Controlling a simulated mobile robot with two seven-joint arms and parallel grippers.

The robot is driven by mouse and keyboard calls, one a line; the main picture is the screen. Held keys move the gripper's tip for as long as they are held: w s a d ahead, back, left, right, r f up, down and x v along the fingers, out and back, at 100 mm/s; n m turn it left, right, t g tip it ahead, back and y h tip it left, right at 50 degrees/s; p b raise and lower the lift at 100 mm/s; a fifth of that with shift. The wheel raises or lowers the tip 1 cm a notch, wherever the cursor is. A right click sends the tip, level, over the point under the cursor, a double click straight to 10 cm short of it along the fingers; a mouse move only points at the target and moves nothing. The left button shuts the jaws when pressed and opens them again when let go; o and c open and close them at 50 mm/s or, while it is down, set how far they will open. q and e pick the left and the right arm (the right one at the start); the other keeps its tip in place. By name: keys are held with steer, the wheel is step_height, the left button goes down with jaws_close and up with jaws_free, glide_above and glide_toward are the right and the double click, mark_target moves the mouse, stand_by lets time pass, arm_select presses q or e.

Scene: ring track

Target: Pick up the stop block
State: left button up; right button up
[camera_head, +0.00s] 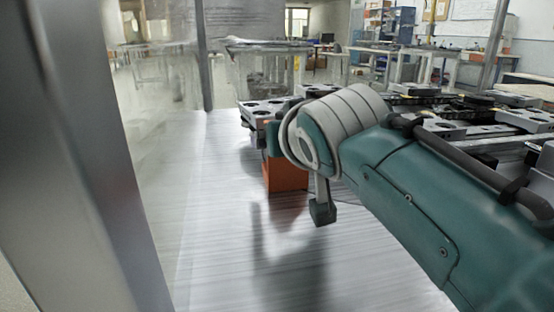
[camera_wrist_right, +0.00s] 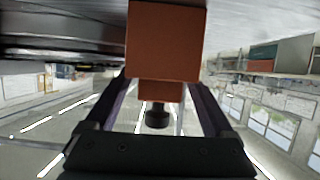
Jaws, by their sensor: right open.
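The stop block, an orange block (camera_head: 285,178), sits on the shiny metal table surface, partly hidden behind my right gripper. My right gripper (camera_head: 298,178) is at the block, with one dark fingertip hanging in front of it and the other at its upper left. In the right wrist view the orange block (camera_wrist_right: 165,40) fills the upper middle, between the two fingers of the open gripper (camera_wrist_right: 157,88). A narrower orange part and a dark round knob (camera_wrist_right: 157,117) show below its big face there. Contact between fingers and block cannot be told. My left gripper is not in view.
The brushed metal table (camera_head: 215,220) is bare in front and to the left of the block. Grey track parts with round holes (camera_head: 265,108) stand behind the gripper and to the right. A metal post (camera_head: 206,60) rises at the back.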

steer(key=shift+c, duration=0.4)
jaws_close()
stand_by(0.4)
steer(key=shift+r, duration=0.2)
